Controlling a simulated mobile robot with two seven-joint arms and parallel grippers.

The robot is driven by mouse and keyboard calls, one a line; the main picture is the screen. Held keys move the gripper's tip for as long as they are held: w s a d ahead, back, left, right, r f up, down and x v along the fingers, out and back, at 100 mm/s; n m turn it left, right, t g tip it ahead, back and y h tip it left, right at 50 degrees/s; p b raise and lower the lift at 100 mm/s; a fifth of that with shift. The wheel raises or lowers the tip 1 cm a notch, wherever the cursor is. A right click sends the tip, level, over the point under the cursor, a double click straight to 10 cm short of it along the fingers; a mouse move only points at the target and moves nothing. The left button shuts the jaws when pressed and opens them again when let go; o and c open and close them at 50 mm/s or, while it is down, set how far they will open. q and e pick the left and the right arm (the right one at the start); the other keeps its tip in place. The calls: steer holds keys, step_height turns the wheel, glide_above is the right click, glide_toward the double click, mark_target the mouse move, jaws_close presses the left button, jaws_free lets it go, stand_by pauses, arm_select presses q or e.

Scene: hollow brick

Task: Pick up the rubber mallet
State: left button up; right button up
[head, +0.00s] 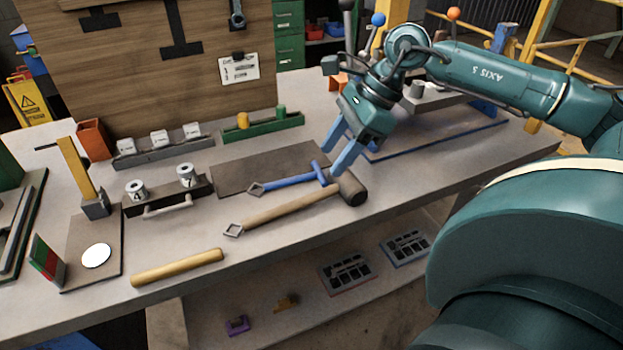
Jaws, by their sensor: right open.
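The rubber mallet lies on the grey workbench, with its dark cylindrical head (351,188) at the right and its wooden handle (290,209) running left to a diamond-shaped end loop. My right gripper (332,161) is open, its two blue fingers pointing down and left. In the picture its fingertips are just above and left of the mallet head, near the head of a blue hammer (289,181). I cannot tell whether the fingers touch either tool. Nothing is visibly held. My left gripper is out of view.
The blue hammer lies just behind the mallet, partly on a dark mat (240,170). A loose wooden rod (178,267) lies at the front left. A dark holder with two tins (160,195) stands left. A wooden tool board (160,70) rises behind. The bench front right of the rod is clear.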

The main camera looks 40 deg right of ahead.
mark_target(297, 202)
steer(key=x, duration=0.7)
steer(key=shift+s+f+p, duration=0.15)
steer(key=shift+p, duration=0.25)
steer(key=x, duration=0.3)
steer(key=p+x, duration=0.1)
steer(key=shift+w+a+f, duration=0.1)
steer(key=shift+w+a, duration=0.3)
steer(key=shift+a, duration=0.1)
steer(key=shift+a+f, duration=0.15)
steer(key=shift+f, duration=0.15)
steer(key=shift+c, duration=0.2)
